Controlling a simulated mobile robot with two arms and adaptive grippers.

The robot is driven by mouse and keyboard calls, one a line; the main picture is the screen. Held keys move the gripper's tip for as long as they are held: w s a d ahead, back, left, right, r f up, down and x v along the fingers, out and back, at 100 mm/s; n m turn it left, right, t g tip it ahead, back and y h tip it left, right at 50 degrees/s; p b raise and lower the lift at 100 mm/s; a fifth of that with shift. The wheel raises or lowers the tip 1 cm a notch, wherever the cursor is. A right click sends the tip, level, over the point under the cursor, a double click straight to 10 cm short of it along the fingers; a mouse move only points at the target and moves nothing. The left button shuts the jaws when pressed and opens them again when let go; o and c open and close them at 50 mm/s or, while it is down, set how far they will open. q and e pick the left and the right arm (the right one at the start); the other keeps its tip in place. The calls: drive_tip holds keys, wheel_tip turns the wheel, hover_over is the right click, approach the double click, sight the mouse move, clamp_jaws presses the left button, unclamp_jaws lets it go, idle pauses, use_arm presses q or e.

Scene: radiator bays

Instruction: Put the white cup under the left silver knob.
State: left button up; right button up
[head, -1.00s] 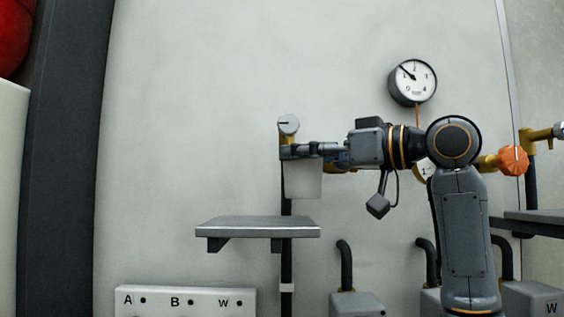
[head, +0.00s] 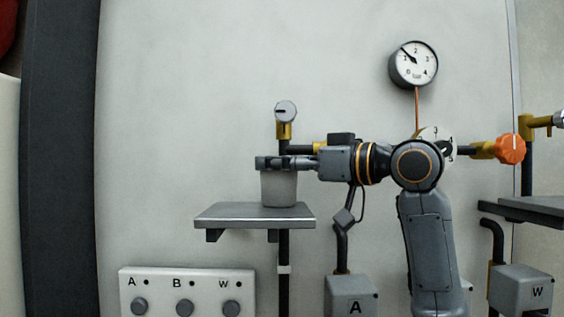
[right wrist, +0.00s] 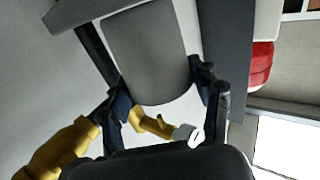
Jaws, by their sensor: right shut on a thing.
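The white cup (head: 279,188) is upright at the right part of the grey shelf (head: 225,212), its base at the shelf's top. I cannot tell for certain whether it touches. My right gripper (head: 272,163) is shut on the cup near its rim. The left silver knob (head: 285,111) sits on a brass fitting above the cup and gripper. In the right wrist view the cup (right wrist: 145,50) is between the two fingers, and the silver knob (right wrist: 188,135) shows near the brass fitting. My left gripper is not in view.
A round gauge (head: 413,64) hangs on the wall at upper right. An orange knob (head: 510,149) and another shelf (head: 530,208) are at the far right. A panel with knobs (head: 187,291) is below the shelf. The shelf's left part is clear.

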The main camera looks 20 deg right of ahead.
drive_tip(key=o, duration=0.7)
drive_tip(key=shift+f, duration=0.15)
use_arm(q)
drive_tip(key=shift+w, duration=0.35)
use_arm(e)
drive_tip(key=shift+w, duration=0.1)
drive_tip(key=shift+r, duration=0.3)
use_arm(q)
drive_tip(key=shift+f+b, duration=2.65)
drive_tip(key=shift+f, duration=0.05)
use_arm(e)
drive_tip(key=shift+v, duration=6.05)
drive_tip(key=shift+a+f, duration=0.1)
drive_tip(key=shift+f, duration=0.05)
